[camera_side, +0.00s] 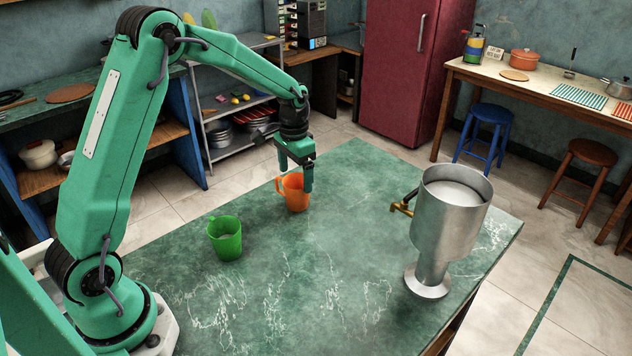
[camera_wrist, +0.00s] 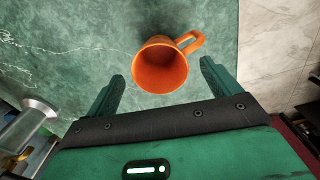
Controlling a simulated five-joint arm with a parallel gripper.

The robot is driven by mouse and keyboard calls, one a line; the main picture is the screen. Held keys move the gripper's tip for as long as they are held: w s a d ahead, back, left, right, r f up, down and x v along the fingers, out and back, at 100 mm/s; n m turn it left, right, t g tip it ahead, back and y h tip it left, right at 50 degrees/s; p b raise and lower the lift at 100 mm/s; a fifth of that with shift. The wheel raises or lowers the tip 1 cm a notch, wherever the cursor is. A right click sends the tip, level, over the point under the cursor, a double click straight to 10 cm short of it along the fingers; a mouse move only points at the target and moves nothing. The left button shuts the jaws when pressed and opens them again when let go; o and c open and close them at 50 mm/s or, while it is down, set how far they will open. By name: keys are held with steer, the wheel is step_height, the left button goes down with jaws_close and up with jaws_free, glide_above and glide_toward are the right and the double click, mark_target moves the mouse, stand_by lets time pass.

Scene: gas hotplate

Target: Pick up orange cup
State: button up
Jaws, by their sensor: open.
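The orange cup (camera_side: 294,193) stands upright on the green marbled table near its far edge. In the wrist view the orange cup (camera_wrist: 160,68) shows its open mouth, and its handle points to the upper right. My gripper (camera_side: 296,178) is at the cup in the side view and partly covers its rim. In the wrist view my gripper (camera_wrist: 161,72) is open, with one finger on either side of the cup's mouth and a gap at each side. I cannot tell how far the fingertips reach down beside the cup.
A green cup (camera_side: 225,240) stands on the table (camera_side: 300,285), left of and nearer than the orange one. A tall metal dispenser (camera_side: 447,232) with a brass tap stands at the right; it also shows in the wrist view (camera_wrist: 28,122). The table's middle is clear.

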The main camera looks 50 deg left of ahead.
mark_target(297, 200)
steer(key=shift+s+f, duration=0.1)
steer(key=shift+f, duration=2.5)
steer(key=c, duration=1)
